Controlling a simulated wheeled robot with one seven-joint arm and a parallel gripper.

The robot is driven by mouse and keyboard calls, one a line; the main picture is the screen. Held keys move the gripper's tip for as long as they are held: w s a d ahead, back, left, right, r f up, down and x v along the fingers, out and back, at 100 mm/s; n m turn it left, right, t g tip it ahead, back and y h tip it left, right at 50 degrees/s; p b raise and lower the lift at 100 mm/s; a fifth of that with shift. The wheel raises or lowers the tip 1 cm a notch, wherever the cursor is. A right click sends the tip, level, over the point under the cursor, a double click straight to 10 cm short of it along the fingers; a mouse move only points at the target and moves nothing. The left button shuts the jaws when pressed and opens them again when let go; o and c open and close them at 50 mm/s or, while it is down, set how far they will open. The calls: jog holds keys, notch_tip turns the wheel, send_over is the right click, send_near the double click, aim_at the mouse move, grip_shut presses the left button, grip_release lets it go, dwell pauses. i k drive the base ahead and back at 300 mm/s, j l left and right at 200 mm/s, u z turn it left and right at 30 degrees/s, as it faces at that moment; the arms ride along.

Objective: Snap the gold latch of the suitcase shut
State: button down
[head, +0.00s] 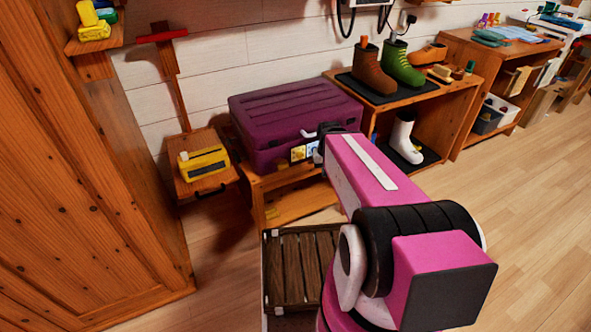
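The purple suitcase (285,112) lies on a low wooden bench against the wall, in the head view. Its lid looks down, but I cannot tell whether it is fully closed. A small gold-yellow patch (298,154) shows low on its front beside a blue and white one; I cannot tell whether this is the gold latch or how it stands. A pale handle-like part sits just above. My gripper (324,140) is at the suitcase's front right corner, mostly hidden behind my pink arm. Its fingers cannot be made out, nor whether they touch anything.
The low bench (285,178) continues right into a shelf with brown and green boots (402,66) and a white boot (405,138). A yellow box (203,163) sits on a small wooden stand at left. A dark slatted crate (300,268) stands in front. Floor at right is clear.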

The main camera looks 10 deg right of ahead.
aim_at(282, 164)
jog(key=j+z, duration=0.1)
jog(key=z, duration=0.35)
jog(key=j+z, duration=0.1)
jog(key=z, duration=0.35)
jog(key=k+z, duration=0.15)
jog(key=z, duration=0.25)
jog(key=k+j+z, duration=0.2)
jog(key=k+z, duration=0.15)
jog(key=k+u, duration=0.6)
jog(key=u, duration=0.15)
jog(key=k+j+u, duration=0.1)
jog(key=k+u, duration=0.3)
jog(key=i, duration=0.1)
